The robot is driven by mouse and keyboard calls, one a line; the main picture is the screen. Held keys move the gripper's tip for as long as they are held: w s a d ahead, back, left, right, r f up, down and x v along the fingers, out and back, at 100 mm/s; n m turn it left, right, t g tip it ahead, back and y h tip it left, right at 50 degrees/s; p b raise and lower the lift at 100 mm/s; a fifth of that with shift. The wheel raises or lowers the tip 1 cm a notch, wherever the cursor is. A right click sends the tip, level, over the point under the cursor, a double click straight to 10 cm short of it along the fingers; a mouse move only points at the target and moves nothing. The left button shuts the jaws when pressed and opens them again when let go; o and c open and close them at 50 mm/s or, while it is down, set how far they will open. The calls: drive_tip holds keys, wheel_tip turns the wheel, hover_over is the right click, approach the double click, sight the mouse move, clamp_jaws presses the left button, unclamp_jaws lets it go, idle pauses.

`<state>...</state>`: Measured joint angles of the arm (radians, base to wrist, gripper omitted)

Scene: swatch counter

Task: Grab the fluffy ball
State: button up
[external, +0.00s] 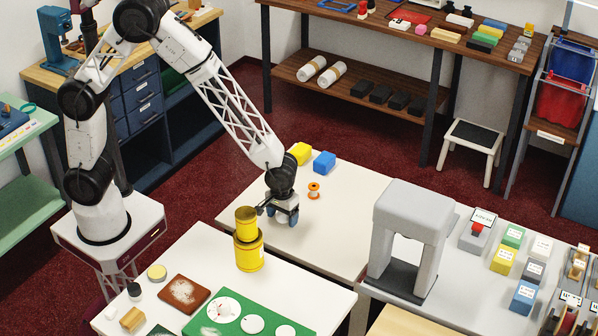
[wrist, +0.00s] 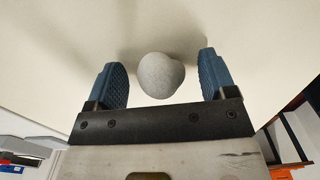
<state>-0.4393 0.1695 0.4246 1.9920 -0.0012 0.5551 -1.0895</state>
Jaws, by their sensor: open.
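A grey, rounded ball (wrist: 160,75) shows in the wrist view, between my gripper's two blue fingers, with a gap on each side. It looks matt, and I cannot make out a fluffy surface. My gripper (wrist: 161,78) is open and touches the ball with neither finger. In the external view my gripper (external: 283,216) points down, low over the pale table. The ball cannot be made out there; the gripper seems to hide it.
Stacked yellow tins (external: 249,257) stand close to the left of my gripper. An orange spool (external: 314,190), a blue block (external: 324,162) and a yellow block (external: 301,152) lie behind it. A grey arch-shaped stand (external: 411,235) is to the right. The table between is clear.

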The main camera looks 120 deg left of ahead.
idle(0.5)
drive_tip(key=c, duration=1)
drive_tip(key=shift+o, duration=0.2)
drive_tip(key=shift+r, duration=0.1)
drive_tip(key=shift+r, duration=0.8)
wheel_tip(320, 180, up, 2)
drive_tip(key=s+d, duration=0.2)
drive_tip(key=s, duration=0.3)
drive_tip(key=s+d, duration=0.2)
drive_tip(key=s, duration=0.2)
drive_tip(key=s+d+r, duration=0.1)
drive_tip(key=s+d, duration=0.1)
drive_tip(key=s, duration=0.3)
drive_tip(key=shift+s+d, duration=0.3)
